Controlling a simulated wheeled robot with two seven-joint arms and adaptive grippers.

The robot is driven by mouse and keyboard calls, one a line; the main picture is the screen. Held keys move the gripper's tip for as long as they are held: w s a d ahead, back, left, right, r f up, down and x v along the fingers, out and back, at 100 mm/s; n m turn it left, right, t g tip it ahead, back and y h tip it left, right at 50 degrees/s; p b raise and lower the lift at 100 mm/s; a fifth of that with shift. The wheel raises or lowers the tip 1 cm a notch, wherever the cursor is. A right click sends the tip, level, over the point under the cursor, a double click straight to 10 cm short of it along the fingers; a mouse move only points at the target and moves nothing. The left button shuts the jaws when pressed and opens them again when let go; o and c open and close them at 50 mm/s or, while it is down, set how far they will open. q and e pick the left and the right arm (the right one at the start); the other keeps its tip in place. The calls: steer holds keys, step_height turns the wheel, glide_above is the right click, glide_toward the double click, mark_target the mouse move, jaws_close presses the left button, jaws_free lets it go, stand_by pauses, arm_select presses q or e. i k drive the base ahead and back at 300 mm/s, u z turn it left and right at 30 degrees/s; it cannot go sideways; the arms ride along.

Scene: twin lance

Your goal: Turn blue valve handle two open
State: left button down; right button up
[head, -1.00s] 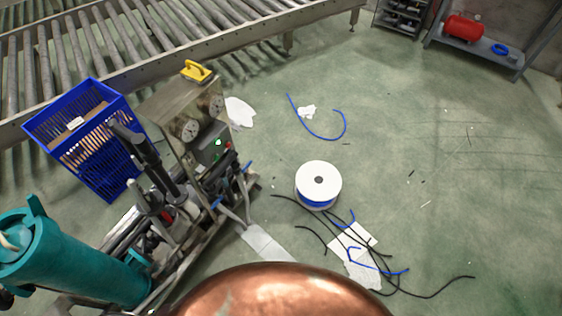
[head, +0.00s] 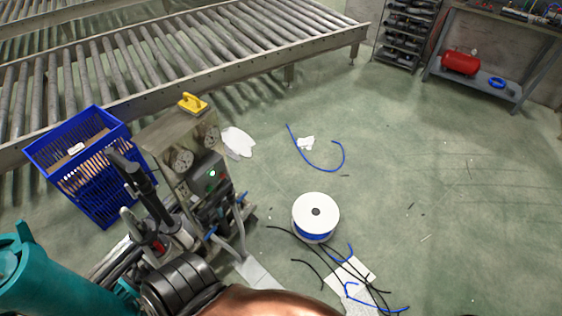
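Two small blue valve handles show on the right side of the metal machine, low down: one (head: 241,200) farther back and one (head: 210,234) nearer. I cannot tell which is handle two or whether either valve is open. The machine (head: 168,133) has round gauges and a dark control box (head: 207,173) with a lit green light. Pipes and a hose run close to the handles. No gripper can be made out in the head view. A black ribbed cylinder (head: 180,285) and a copper-coloured dome (head: 265,303) cover the bottom edge.
A blue crate (head: 90,165) stands left of the machine. A teal cylinder (head: 55,280) is at the lower left. A white cable spool (head: 316,214) and loose black and blue cables lie to the right. A roller conveyor (head: 200,75) runs behind. Green floor at right is mostly clear.

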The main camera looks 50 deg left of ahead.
mark_target(238, 201)
steer(key=u, duration=0.05)
steer(key=i, duration=4.6)
steer(key=u, duration=3.4)
steer(key=i, duration=1.8)
steer(key=u, duration=2.25)
